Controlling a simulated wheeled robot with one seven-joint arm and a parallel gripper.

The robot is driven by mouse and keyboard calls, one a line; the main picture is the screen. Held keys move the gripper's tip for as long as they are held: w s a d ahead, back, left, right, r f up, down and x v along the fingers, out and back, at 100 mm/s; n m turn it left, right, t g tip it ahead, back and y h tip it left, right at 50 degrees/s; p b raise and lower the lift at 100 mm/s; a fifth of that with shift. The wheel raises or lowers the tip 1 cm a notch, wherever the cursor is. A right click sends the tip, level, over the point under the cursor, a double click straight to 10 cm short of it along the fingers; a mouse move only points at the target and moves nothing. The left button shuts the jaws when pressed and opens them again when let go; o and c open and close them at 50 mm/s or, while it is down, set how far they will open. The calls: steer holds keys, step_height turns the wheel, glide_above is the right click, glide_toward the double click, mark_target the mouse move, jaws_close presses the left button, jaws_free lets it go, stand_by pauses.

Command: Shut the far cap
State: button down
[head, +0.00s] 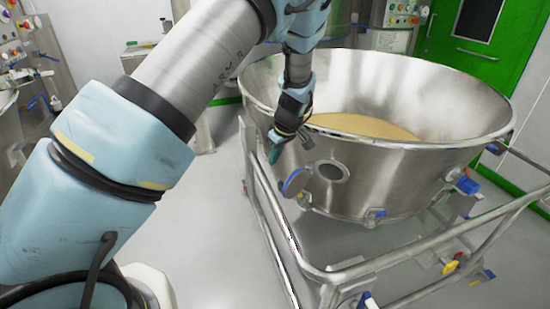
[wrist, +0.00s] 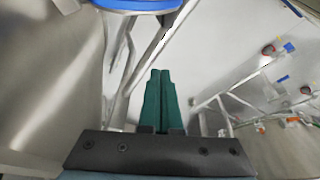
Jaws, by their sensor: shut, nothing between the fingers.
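A round cap with a blue-grey face (head: 297,181) stands swung out to the left of that port, so the port is uncovered. In the wrist view a blue-rimmed disc (wrist: 138,4), apparently this cap, is cut off by the top edge. My gripper (head: 274,154) is just up and left of the cap, beside the bowl's wall. Its green fingers (wrist: 159,98) are shut and empty, apart from the disc. I cannot tell which fitting is the far cap.
A blue fitting (head: 467,185) sits on the bowl's right side and a smaller one (head: 377,213) low in front. Tan powder (head: 365,126) lies inside. A tubular steel frame (head: 350,272) surrounds the bowl, its rail running below my gripper. Open floor (head: 205,245) lies left.

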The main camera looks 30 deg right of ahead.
mark_target(293, 184)
steer(key=p+x, duration=0.2)
steer(key=x, duration=0.4)
steer(key=shift+w+f, duration=0.1)
steer(key=shift+f, duration=0.25)
steer(key=shift+s+d+f+p, duration=0.15)
steer(key=shift+s+d+p, duration=0.15)
steer(key=shift+s, duration=0.3)
steer(key=shift+s+d+f+p, duration=0.15)
steer(key=shift+s+p, duration=0.3)
steer(key=shift+s, duration=0.2)
steer(key=shift+s+d+f+p, duration=0.15)
steer(key=shift+s+d+p, duration=0.15)
steer(key=shift+s, duration=0.3)
steer(key=shift+s, duration=0.1)
